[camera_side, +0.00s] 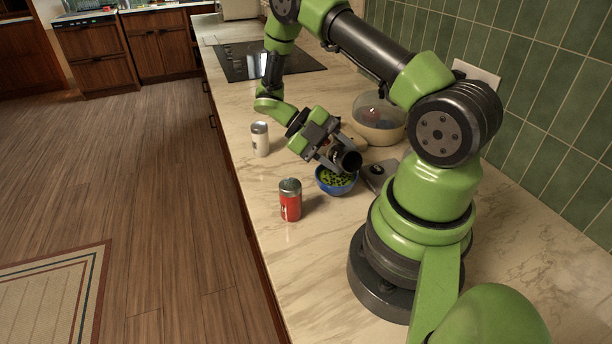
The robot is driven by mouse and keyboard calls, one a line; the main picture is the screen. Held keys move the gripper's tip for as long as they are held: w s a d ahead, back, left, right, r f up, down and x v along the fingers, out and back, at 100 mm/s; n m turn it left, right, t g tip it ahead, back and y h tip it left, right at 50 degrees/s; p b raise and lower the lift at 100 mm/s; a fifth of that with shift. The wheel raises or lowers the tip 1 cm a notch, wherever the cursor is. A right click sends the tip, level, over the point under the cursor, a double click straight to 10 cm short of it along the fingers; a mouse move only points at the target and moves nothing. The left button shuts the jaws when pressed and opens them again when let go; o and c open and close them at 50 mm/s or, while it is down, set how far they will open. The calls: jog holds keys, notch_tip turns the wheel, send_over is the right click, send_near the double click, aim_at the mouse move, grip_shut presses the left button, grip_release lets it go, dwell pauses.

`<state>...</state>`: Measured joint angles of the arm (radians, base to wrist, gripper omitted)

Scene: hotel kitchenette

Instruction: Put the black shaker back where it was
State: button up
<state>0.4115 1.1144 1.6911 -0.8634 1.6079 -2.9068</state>
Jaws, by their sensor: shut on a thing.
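My gripper (332,151) is above the counter, shut on the black shaker (348,160). The shaker is tilted well over, with its round end facing the camera side. It is held above the blue bowl (330,189), which holds green pieces. Whether the shaker touches the bowl cannot be told. Much of the shaker is hidden by the gripper's jaws.
A red shaker (290,203) with a metallic lid stands in front of the bowl, left. A white shaker (260,143) stands farther back. A grey object (375,177) and a domed container (378,130) are to the right. The counter's (330,260) front is clear.

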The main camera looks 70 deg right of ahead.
jog(key=w+d+r+m+t+y, duration=0.1)
jog(key=w+r+m+t+y, duration=0.35)
jog(key=m, duration=1.05)
jog(key=w+d+r+m+t+y, duration=0.2)
jog(key=w+r+m+t+y, duration=0.3)
jog(key=m, duration=1.1)
jog(key=w+a+f+m+t+y, duration=0.35)
jog(key=a+m+t, duration=0.45)
jog(key=m, duration=1.1)
jog(key=d+f+m+t, duration=0.1)
jog(key=f, duration=0.2)
jog(key=w+f+m+t+h, duration=0.1)
jog(key=f+t, duration=0.1)
jog(key=f, duration=0.1)
jog(key=w+d+f+m+t+h, duration=0.1)
jog(key=f, duration=0.3)
jog(key=shift+w+d+t, duration=0.15)
jog(key=shift+d+t, duration=0.2)
